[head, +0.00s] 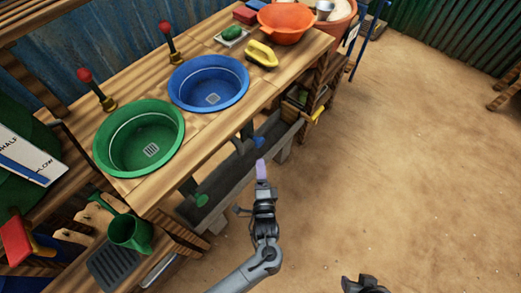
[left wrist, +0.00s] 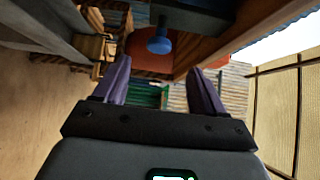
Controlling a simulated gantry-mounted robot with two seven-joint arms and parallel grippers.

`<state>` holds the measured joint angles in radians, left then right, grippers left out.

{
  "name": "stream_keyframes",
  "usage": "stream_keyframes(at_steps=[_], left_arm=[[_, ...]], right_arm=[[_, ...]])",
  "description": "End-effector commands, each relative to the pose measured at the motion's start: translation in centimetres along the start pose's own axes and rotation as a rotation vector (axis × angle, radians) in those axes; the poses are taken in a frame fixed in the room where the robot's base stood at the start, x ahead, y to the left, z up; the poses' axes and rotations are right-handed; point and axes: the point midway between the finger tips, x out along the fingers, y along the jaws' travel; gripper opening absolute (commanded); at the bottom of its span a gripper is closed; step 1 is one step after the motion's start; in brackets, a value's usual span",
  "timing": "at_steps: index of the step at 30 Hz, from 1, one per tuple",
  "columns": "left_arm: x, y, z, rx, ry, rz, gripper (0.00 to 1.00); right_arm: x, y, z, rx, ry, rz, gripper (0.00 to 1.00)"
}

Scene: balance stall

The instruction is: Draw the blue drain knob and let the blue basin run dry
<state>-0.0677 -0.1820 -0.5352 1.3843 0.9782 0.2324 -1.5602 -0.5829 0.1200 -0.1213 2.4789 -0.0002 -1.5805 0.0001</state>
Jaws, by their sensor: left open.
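The blue basin (head: 190,88) is set in the wooden bench top, with a square drain grate in its floor. I cannot tell from its surface whether water stands in it. The blue drain knob (head: 258,142) sticks out below the bench's front edge; it also shows in the left wrist view (left wrist: 160,42), beyond the fingertips and roughly centred between them. My left gripper (head: 262,170) is open and empty, with purple fingers, just in front of the knob and apart from it. My right gripper (head: 363,284) is partly in view at the bottom edge; its fingers are unclear.
A green basin (head: 130,165) sits left of the blue one, with a green knob (head: 201,200) below it. A grey trough (head: 235,175) runs under the bench. Red-topped levers, a yellow object (head: 262,54) and an orange bowl (head: 286,20) are on top.

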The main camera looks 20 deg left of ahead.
Motion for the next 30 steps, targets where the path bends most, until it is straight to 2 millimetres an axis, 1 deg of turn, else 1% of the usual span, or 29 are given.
stream_keyframes(at_steps=[1,5,8,11,21,25,30], left_arm=[[0.3,0.5,-0.2,-0.005,0.000,-0.006,0.70],[0.9,0.5,-0.3,-0.007,0.000,-0.012,0.70],[1.8,0.5,-0.3,-0.007,0.000,-0.013,0.70],[3.2,0.5,-0.2,-0.007,-0.001,-0.013,0.70],[8.6,0.5,-0.2,-0.006,0.000,-0.014,0.70],[10.0,0.5,-0.2,-0.006,0.000,-0.012,0.70],[11.0,0.3,-0.2,-0.006,0.001,-0.011,0.70]], right_arm=[[0.8,-0.1,0.4,0.001,-0.004,-0.002,0.43],[1.3,-0.2,0.6,0.002,-0.004,-0.004,0.43],[1.6,-0.1,0.5,0.003,0.002,-0.002,0.43],[2.0,-0.1,0.4,0.003,0.007,0.000,0.43],[4.2,-0.1,1.2,0.002,0.006,0.000,0.43],[4.8,-0.1,1.4,0.000,0.005,0.002,0.43],[5.1,0.0,1.5,-0.003,0.004,0.005,0.43]])
